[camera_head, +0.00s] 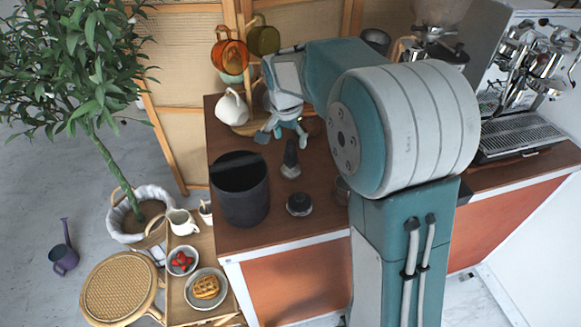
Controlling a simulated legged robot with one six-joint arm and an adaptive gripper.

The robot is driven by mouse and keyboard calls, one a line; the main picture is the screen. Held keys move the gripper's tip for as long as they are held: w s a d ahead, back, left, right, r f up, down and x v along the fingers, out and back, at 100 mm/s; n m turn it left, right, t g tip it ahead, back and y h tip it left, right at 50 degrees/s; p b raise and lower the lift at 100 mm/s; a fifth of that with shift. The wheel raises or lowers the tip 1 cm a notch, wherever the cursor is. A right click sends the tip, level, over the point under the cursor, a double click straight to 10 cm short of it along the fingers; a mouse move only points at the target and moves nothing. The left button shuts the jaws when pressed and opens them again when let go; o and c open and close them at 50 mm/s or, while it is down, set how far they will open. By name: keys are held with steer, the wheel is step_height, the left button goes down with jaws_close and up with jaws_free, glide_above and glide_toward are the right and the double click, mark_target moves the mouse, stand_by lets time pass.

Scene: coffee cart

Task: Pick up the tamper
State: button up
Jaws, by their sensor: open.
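A dark-handled tamper (290,160) stands upright on the brown wooden cart top (262,232), its pale metal base at the bottom. My gripper (283,137) is open with its fingers spread and pointing down. In the picture its fingertips are just above the tamper's handle top. I cannot tell how large the gap is, and I see nothing held between the fingers.
A short round black tool (299,203) sits in front of the tamper. A large black bin (240,190) stands at left. A white pitcher (232,107) and hanging cups (230,50) are behind. The espresso machine (525,75) is at right. My arm hides part of the counter.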

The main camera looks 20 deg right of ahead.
steer(key=shift+w+d+f, duration=0.1)
steer(key=shift+w+f, duration=0.1)
steer(key=shift+f, duration=1.25)
jaws_close()
steer(key=shift+r, duration=0.5)
step_height(320, 180, up, 2)
steer(key=shift+r, duration=0.2)
steer(key=s+r, duration=0.9)
steer(key=s, duration=0.5)
steer(key=shift+r, duration=0.35)
